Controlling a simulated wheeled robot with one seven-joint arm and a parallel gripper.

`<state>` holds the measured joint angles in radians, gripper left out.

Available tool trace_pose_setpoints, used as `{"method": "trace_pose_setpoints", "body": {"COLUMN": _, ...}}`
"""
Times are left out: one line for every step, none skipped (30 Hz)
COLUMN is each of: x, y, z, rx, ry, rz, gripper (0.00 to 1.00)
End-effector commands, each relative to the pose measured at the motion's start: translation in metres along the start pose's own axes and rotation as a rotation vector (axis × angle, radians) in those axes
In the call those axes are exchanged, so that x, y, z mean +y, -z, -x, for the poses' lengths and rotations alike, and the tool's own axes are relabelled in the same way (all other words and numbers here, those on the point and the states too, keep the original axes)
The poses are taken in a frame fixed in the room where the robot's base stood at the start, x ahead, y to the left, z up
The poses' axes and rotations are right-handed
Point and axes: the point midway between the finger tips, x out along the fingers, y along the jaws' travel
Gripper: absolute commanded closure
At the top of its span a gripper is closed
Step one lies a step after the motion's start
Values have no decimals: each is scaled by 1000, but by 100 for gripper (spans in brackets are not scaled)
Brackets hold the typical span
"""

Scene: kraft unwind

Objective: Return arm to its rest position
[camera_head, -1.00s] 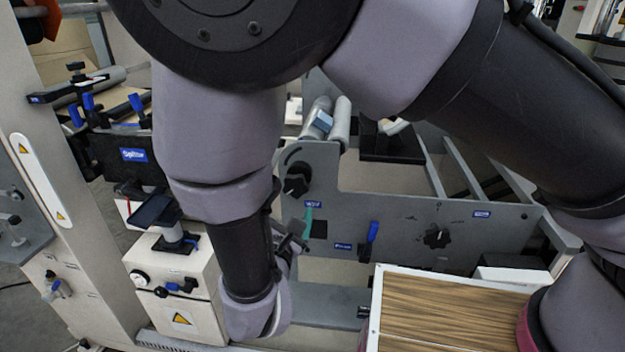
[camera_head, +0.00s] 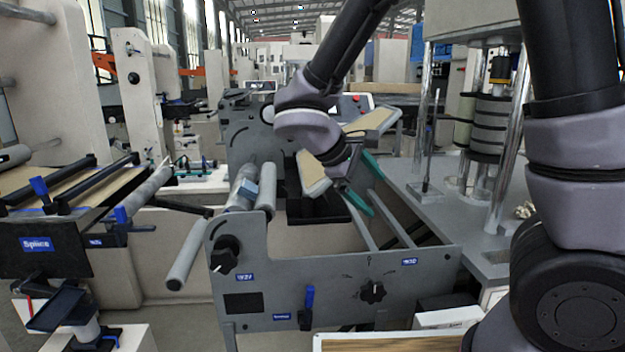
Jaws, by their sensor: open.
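My arm reaches up and over the machine in the head view, from the right side to the upper middle. My gripper (camera_head: 377,196) hangs beyond the grey panel, with its two teal fingers spread apart and nothing visible between them. It is above the grey frame rails, near a tan board with white edges (camera_head: 313,174). The grey panel (camera_head: 335,280) with black knobs and a blue lever (camera_head: 309,300) stands in front. The gripper's contact with anything behind it cannot be told.
Grey rollers (camera_head: 265,187) stand left of the gripper. A splice table (camera_head: 48,262) is at the left. Chrome posts and stacked rollers (camera_head: 490,125) rise at the right. A wood-topped surface (camera_head: 390,343) shows at the bottom.

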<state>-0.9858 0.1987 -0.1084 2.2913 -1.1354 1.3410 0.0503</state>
Motion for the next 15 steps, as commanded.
{"method": "trace_pose_setpoints", "body": {"x": 10, "y": -15, "z": -2, "rx": 2, "ry": 70, "rz": -76, "gripper": 0}}
{"method": "trace_pose_setpoints", "body": {"x": 13, "y": -23, "z": -3, "rx": 5, "ry": 109, "rz": -116, "gripper": 0}}
{"method": "trace_pose_setpoints", "body": {"x": 17, "y": -33, "z": -4, "rx": 7, "ry": 162, "rz": -171, "gripper": 0}}
{"method": "trace_pose_setpoints", "body": {"x": 20, "y": -40, "z": -5, "rx": 12, "ry": 199, "rz": -212, "gripper": 0}}
{"method": "trace_pose_setpoints", "body": {"x": 23, "y": -47, "z": -5, "rx": 17, "ry": 236, "rz": -254, "gripper": 0}}
{"method": "trace_pose_setpoints", "body": {"x": 27, "y": -56, "z": -5, "rx": 25, "ry": 283, "rz": -310, "gripper": 0}}
{"method": "trace_pose_setpoints", "body": {"x": 29, "y": -63, "z": -4, "rx": 32, "ry": 318, "rz": -353, "gripper": 0}}
{"method": "trace_pose_setpoints", "body": {"x": 32, "y": -69, "z": -3, "rx": 41, "ry": 351, "rz": -396, "gripper": 0}}
{"method": "trace_pose_setpoints", "body": {"x": 35, "y": -77, "z": -2, "rx": 54, "ry": 394, "rz": -454, "gripper": 0}}
{"method": "trace_pose_setpoints", "body": {"x": 38, "y": -83, "z": -1, "rx": 65, "ry": 425, "rz": -498, "gripper": 0}}
{"method": "trace_pose_setpoints", "body": {"x": 40, "y": -89, "z": 1, "rx": 78, "ry": 455, "rz": -541, "gripper": 0}}
{"method": "trace_pose_setpoints", "body": {"x": 43, "y": -97, "z": 3, "rx": 93, "ry": 493, "rz": -600, "gripper": 0}}
{"method": "trace_pose_setpoints", "body": {"x": 45, "y": -102, "z": 5, "rx": 108, "ry": 521, "rz": -645, "gripper": 0}}
{"method": "trace_pose_setpoints", "body": {"x": 48, "y": -108, "z": 7, "rx": 123, "ry": 547, "rz": -691, "gripper": 0}}
{"method": "trace_pose_setpoints", "body": {"x": 52, "y": -114, "z": 10, "rx": 146, "ry": 578, "rz": -750, "gripper": 0}}
